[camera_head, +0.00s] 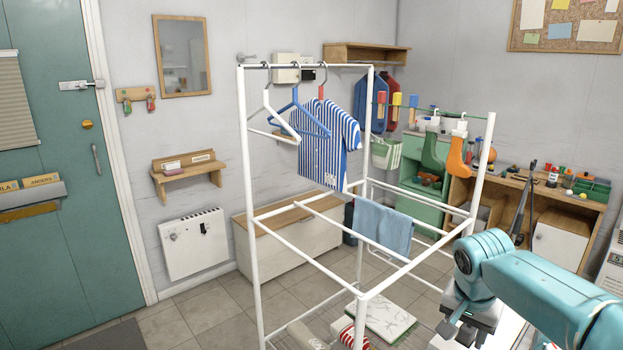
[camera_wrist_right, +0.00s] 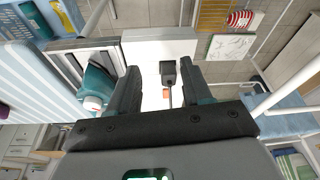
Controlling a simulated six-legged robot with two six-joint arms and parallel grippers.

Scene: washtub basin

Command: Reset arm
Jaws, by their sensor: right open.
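My right arm (camera_head: 545,290), teal, comes in from the lower right in the head view. Its gripper (camera_head: 468,328) points down beside the front right of the white drying rack (camera_head: 360,200). In the right wrist view the gripper's two dark fingers (camera_wrist_right: 160,88) stand apart with nothing clamped between them. A small black block on a thin stem (camera_wrist_right: 168,75) shows between the fingers, over a white surface; I cannot tell how far below it lies. My left gripper is in neither view.
A striped blue shirt (camera_head: 325,140) and empty hangers hang from the rack's top bar, and a blue towel (camera_head: 382,228) hangs lower. A wooden workbench (camera_head: 590,203) stands behind at the right. In the wrist view, a teal and white object (camera_wrist_right: 93,100) is close to the left finger.

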